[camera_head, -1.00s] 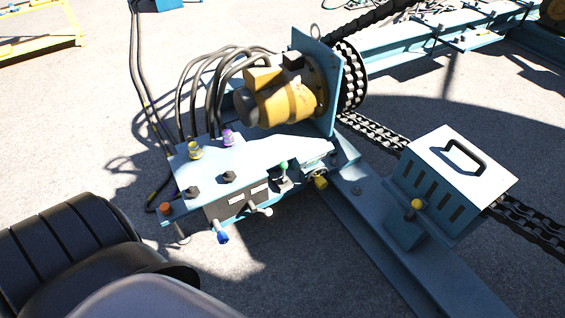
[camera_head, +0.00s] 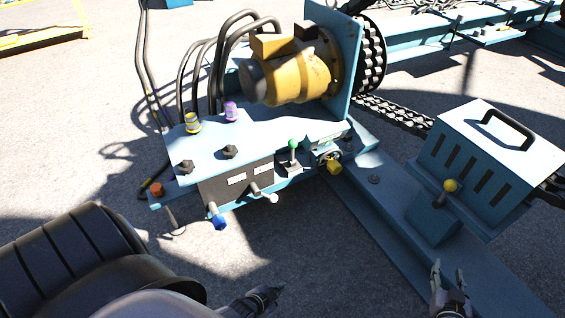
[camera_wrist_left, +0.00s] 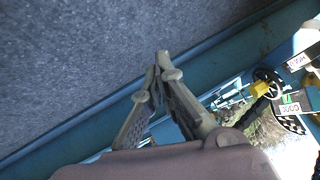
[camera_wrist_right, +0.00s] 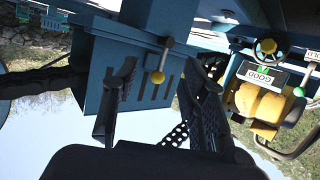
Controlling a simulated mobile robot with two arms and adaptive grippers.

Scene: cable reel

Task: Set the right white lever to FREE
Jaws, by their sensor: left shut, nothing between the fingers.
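The control panel (camera_head: 233,193) stands on the front of the blue machine in the head view. A lever with a pale, whitish tip (camera_head: 270,197) sticks out of its right side, below a small white label. A blue-tipped lever (camera_head: 217,216) is to its left. I cannot read the lever's setting or any FREE mark. My left gripper (camera_head: 280,290) is shut and empty, in front of and below the panel, apart from the levers. In the left wrist view its fingertips (camera_wrist_left: 163,60) meet. My right gripper (camera_head: 449,268) is open and empty at the lower right; its spread fingers show in the right wrist view (camera_wrist_right: 162,90).
A green-knobbed lever (camera_head: 293,150) and yellow valve (camera_head: 334,167) are right of the panel. A slotted blue box (camera_head: 480,165) with a yellow-knobbed lever (camera_head: 450,187) stands beyond my right gripper. A blue beam (camera_head: 385,215) crosses the ground. A black ribbed cylinder (camera_head: 60,260) fills the lower left.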

